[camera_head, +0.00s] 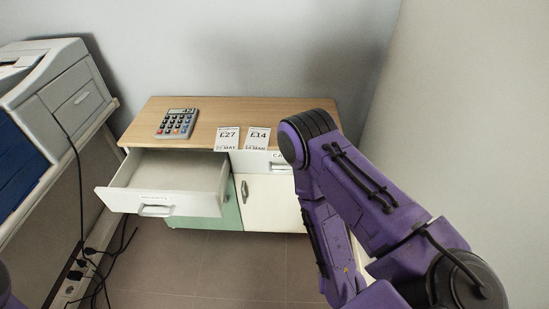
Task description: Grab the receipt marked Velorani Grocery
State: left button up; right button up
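Two white paper slips lie side by side at the front edge of the wooden cabinet top. The left slip (227,138) reads £27, with smaller print that seems to say MAY. The right slip (257,138) reads £14, with small print that seems to say MAR. I cannot read a shop name on either. My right arm is bent in front of the cabinet's right side, and its gripper is out of view. Only a sliver of my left arm shows at the lower left edge; its gripper is out of view.
The right drawer is shut and partly hidden by my arm. A calculator (177,123) lies on the cabinet top (215,109). A printer (62,92) stands left, with cables (97,265) below.

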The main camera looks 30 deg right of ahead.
aim_at(257, 138)
jog(key=k, duration=0.15)
jog(key=z, duration=1)
